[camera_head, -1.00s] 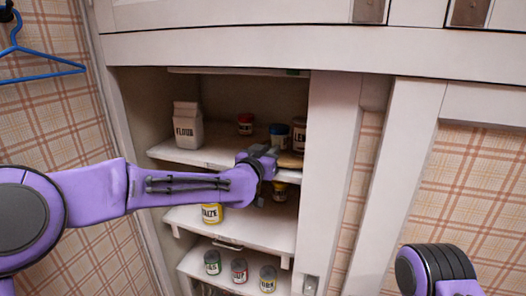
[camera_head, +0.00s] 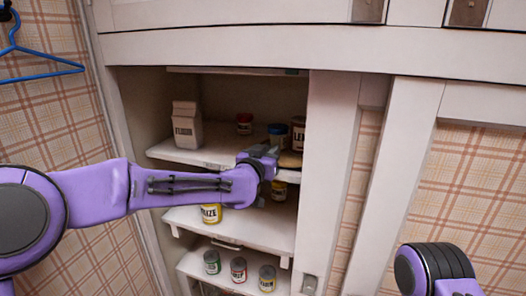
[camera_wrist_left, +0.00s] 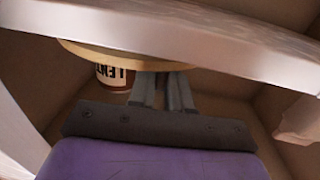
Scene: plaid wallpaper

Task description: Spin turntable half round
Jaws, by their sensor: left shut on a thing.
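The turntable (camera_head: 290,160) is a light wooden disc on the upper cupboard shelf, mostly hidden behind my left gripper. A jar with a blue lid (camera_head: 279,134) and a white jar with a brown band (camera_head: 299,134) stand at it. My left gripper (camera_head: 270,157) reaches in from the left and is shut on the turntable's near rim. In the left wrist view the disc's edge (camera_wrist_left: 85,52) shows at the fingers (camera_wrist_left: 165,90), with the LENT-labelled jar (camera_wrist_left: 115,77) beyond, appearing upside down. Only part of my right arm shows at lower right; its gripper is out of view.
A flour carton (camera_head: 187,126) and a red-lidded jar (camera_head: 244,124) stand on the same shelf (camera_head: 190,155). Lower shelves hold a maize jar (camera_head: 210,213) and several small jars. The white cupboard post (camera_head: 330,180) stands close to the right of the gripper.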

